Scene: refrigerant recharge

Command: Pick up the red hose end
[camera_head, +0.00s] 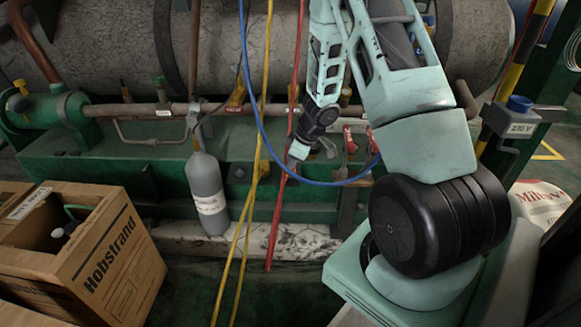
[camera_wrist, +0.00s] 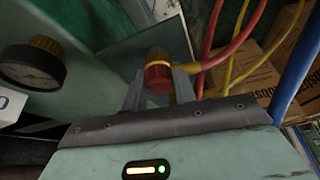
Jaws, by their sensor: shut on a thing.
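The red hose end (camera_wrist: 158,74) is a ribbed red fitting with a yellow-orange band, in the middle of the wrist view. My gripper (camera_wrist: 159,88) is shut on it, one finger on each side. In the head view my gripper (camera_head: 300,150) is in front of the green frame under the large tank, beside the red hose. The red hose (camera_head: 281,195) hangs down there almost to the floor. In the wrist view a red hose (camera_wrist: 236,44) runs up right of the fitting. The hose end itself is too small to make out in the head view.
A blue hose (camera_head: 262,125) loops under my gripper, and yellow hoses (camera_head: 247,215) hang to its left. A grey cylinder (camera_head: 207,192) stands further left, near an open cardboard box (camera_head: 125,245). A pressure gauge (camera_wrist: 32,62) is at the left of the wrist view.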

